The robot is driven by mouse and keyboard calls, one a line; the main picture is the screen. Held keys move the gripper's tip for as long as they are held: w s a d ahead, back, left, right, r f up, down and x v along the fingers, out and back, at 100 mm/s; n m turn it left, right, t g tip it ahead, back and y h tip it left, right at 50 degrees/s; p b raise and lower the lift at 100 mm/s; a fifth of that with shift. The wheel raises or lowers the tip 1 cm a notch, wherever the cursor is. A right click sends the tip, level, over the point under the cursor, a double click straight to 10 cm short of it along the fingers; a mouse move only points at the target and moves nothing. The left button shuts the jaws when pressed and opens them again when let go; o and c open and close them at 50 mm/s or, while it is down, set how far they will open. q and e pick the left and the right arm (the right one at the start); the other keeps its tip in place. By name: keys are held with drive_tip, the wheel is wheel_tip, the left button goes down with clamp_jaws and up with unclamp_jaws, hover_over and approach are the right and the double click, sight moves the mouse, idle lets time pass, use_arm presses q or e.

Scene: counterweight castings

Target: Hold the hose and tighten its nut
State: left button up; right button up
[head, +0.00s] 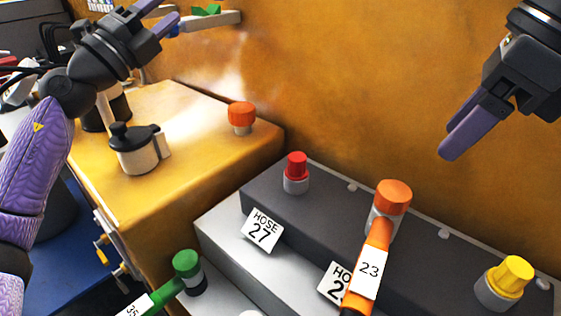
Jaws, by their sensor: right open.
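An orange hose (378,240) with a white tag reading 23 runs up from the bottom edge to an orange nut (393,194) on a grey fitting of the dark block. I cannot tell how tight the nut is. A green hose (165,293), its tag partly cut off, ends at a green nut (186,263) at the lower left. My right gripper (462,138) is open and empty, above and to the right of the orange nut. My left gripper (170,12) is at the top left, fingers apart, far from both hoses.
The dark block (330,210) also carries a red-capped fitting (296,166) and a yellow one (512,272). Plates read HOSE 27 (263,230) and a partly hidden number. An orange knob (241,115) and a black-topped pot (135,148) stand on the yellow casting (195,160).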

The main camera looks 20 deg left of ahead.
use_arm(q)
drive_tip(key=s+d+f+m+g+h, duration=0.1)
drive_tip(key=d+f+m+g+h, duration=0.2)
drive_tip(key=d, duration=0.4)
drive_tip(key=s+d+m+g+h, duration=0.25)
drive_tip(key=d+g+h, duration=0.2)
drive_tip(key=d, duration=0.25)
drive_tip(key=m+g+y, duration=0.3)
drive_tip(key=m+g, duration=0.1)
drive_tip(key=g, duration=0.7)
approach(368, 239)
drive_tip(key=d, duration=0.1)
drive_tip(key=x, duration=1)
drive_tip(key=shift+w+d+f, duration=0.1)
drive_tip(key=shift+w+f, duration=0.1)
drive_tip(key=shift+f, duration=0.25)
clamp_jaws()
